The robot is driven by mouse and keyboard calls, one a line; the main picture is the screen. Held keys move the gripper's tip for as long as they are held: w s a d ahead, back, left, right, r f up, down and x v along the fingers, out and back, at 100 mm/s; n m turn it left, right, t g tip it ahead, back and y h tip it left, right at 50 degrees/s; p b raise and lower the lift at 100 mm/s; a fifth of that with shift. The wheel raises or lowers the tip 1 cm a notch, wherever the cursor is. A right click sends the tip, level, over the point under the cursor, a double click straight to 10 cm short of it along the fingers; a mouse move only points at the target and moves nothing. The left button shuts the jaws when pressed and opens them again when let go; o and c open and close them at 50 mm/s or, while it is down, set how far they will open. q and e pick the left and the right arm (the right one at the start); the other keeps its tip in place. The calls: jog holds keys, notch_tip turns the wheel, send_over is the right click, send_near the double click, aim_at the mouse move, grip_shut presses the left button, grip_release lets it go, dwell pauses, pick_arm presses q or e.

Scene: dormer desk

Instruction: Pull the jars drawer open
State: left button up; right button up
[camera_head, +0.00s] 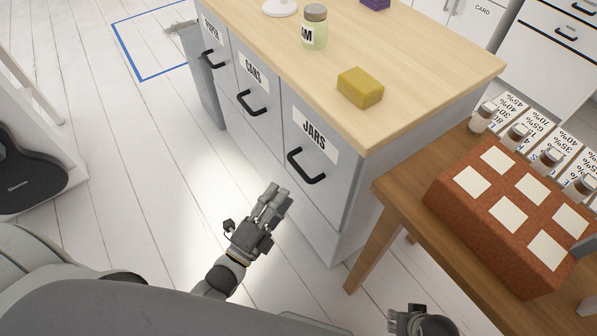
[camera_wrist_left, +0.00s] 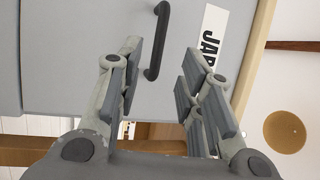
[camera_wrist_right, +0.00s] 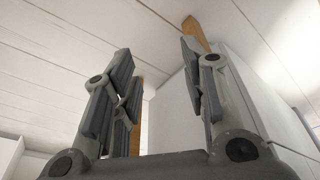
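The jars drawer (camera_head: 316,171) is the right-hand front of the wood-topped unit, with a "JARS" label and a black bar handle (camera_head: 305,167). It looks closed, flush with its neighbours. My left gripper (camera_head: 275,197) is in front of and below the handle, apart from it. In the left wrist view the handle (camera_wrist_left: 158,42) and label (camera_wrist_left: 212,38) show beyond my open, empty fingers (camera_wrist_left: 162,75). My right gripper (camera_head: 408,318) is at the bottom edge of the head view, near the brown table. In the right wrist view its fingers (camera_wrist_right: 160,75) are apart with nothing between them.
Cans (camera_head: 256,95) and paper (camera_head: 209,45) drawers adjoin on the left. A jar (camera_head: 314,28) and yellow sponge (camera_head: 360,87) stand on the top. A brown table (camera_head: 393,187) with a red block (camera_head: 509,212) and small bottles stands close on the right. The floor in front is clear.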

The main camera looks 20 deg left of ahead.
aim_at(298, 167)
pick_arm(q)
jog(key=shift+b+x, duration=0.35)
jog(key=shift+x, duration=4.55)
pick_arm(e)
jog(key=shift+w+r, duration=0.15)
jog(key=shift+r, duration=0.5)
jog(key=shift+w+r, duration=0.15)
jog(key=shift+r, duration=0.5)
pick_arm(q)
jog(key=shift+f, duration=0.1)
grip_shut()
